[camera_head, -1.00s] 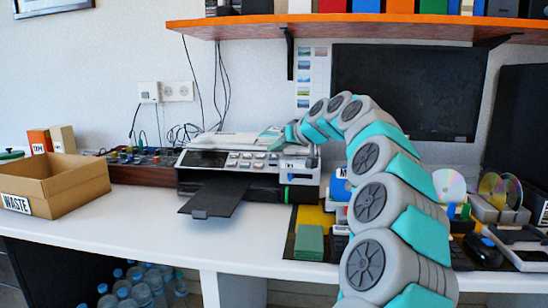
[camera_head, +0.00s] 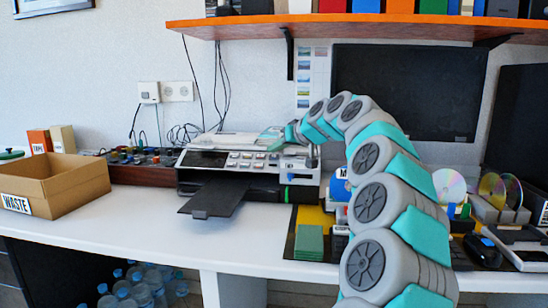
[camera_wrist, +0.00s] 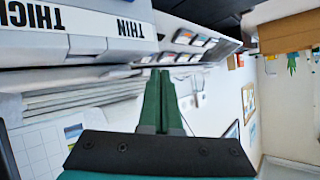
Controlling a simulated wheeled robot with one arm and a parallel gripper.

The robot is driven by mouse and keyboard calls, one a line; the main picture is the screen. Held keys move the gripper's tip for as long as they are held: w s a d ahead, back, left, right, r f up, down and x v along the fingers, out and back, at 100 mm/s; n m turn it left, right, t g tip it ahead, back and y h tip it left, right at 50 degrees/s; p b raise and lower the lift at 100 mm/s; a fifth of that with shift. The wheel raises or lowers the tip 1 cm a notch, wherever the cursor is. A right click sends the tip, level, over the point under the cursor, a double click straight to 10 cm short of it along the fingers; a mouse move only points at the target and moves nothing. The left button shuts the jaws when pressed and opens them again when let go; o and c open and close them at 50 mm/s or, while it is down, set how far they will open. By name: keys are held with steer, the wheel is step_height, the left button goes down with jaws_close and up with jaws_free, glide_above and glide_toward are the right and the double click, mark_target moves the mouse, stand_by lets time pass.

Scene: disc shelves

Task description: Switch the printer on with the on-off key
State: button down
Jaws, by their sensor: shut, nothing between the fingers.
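The printer (camera_head: 250,193) stands on the white desk in the head view, with a dark output tray (camera_head: 215,198) sticking out in front. Its sloping front panel carries a dark display (camera_head: 205,158) and several light keys (camera_head: 250,160). I cannot tell which key is the on-off key. My gripper (camera_head: 273,143) is over the printer's top right, small and partly blended with it. In the wrist view its dark green fingers (camera_wrist: 160,75) are together and empty. Their tips point at the edge by the panel's keys (camera_wrist: 190,40); contact is unclear.
A cardboard waste box (camera_head: 60,187) stands at the left. My arm arches over the desk's right side, where discs (camera_head: 450,185) and a green block (camera_head: 309,242) sit. The orange shelf (camera_head: 350,20) hangs above. The desk front left of the tray is clear.

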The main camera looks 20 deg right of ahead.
steer(key=shift+f, duration=0.15)
stand_by(0.3)
steer(key=shift+w+d+f, duration=0.15)
steer(key=shift+f, duration=0.05)
steer(key=shift+w+d+f+b, duration=0.15)
steer(key=shift+w+f+b, duration=0.1)
steer(key=shift+f+b, duration=0.4)
stand_by(1.1)
steer(key=shift+s+r, duration=0.1)
steer(key=shift+s+r+p, duration=0.25)
steer(key=shift+r+p, duration=0.05)
steer(key=shift+r, duration=0.35)
steer(key=shift+s+a+r, duration=0.1)
steer(key=shift+a+r, duration=0.1)
steer(key=shift+s+a+r+p, duration=0.3)
steer(key=shift+s+r, duration=0.1)
steer(key=shift+r, duration=0.45)
steer(key=shift+s+a+r+p, duration=0.25)
steer(key=shift+s+r, duration=0.1)
steer(key=shift+r, duration=0.55)
steer(key=shift+s+a+r+p, duration=0.3)
steer(key=shift+s+r, duration=0.1)
steer(key=shift+r, duration=0.45)
